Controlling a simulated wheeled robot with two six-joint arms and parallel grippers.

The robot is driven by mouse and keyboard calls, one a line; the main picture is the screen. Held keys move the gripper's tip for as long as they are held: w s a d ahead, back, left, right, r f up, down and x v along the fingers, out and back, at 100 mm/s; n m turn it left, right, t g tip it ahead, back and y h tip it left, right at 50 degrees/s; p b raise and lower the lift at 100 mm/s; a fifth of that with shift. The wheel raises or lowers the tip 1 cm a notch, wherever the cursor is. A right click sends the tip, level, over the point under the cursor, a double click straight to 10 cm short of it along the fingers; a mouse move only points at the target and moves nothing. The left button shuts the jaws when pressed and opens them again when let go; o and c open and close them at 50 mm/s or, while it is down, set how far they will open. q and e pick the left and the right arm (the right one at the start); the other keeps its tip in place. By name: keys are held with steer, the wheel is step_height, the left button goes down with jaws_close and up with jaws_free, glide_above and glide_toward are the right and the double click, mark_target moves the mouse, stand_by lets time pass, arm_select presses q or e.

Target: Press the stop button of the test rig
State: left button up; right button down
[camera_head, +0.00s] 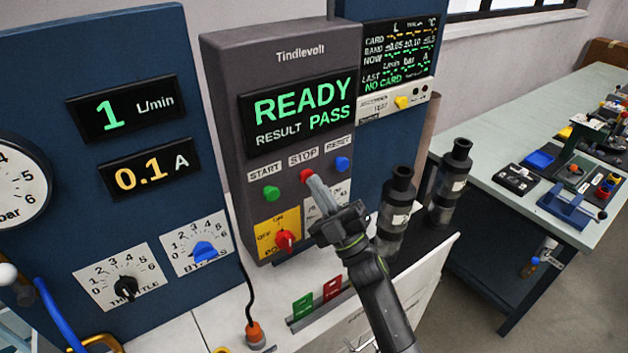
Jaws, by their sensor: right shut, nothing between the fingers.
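The test rig's grey control box (222,75) stands upright, with a display reading READY, RESULT PASS. Below the display are a green start button (271,193), a red stop button (306,175) and a blue reset button (342,163), each under its label. My right gripper (318,185) is shut and empty. Its fingertips are just below and right of the stop button, at or very near it; I cannot tell if they touch. The fingers cover part of the panel below. My left gripper is not in view.
A red power knob (284,240) sits on a yellow plate below the start button. Two dark cylinders (394,215) (450,184) stand right of the box. Green and red blocks (303,306) lie in front. A workbench (500,135) with parts stands at the right.

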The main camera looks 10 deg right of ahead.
steer(key=shift+r, duration=0.25)
steer(key=s, duration=0.1)
steer(key=s+d+p, duration=0.1)
steer(key=s, duration=0.1)
steer(key=s+p, duration=0.1)
steer(key=s, duration=0.1)
steer(key=shift+s+d+f, duration=0.1)
steer(key=shift+d+f, duration=0.2)
steer(key=shift+d, duration=0.1)
steer(key=shift+d+h, duration=0.1)
steer(key=shift+h, duration=0.2)
stand_by(0.5)
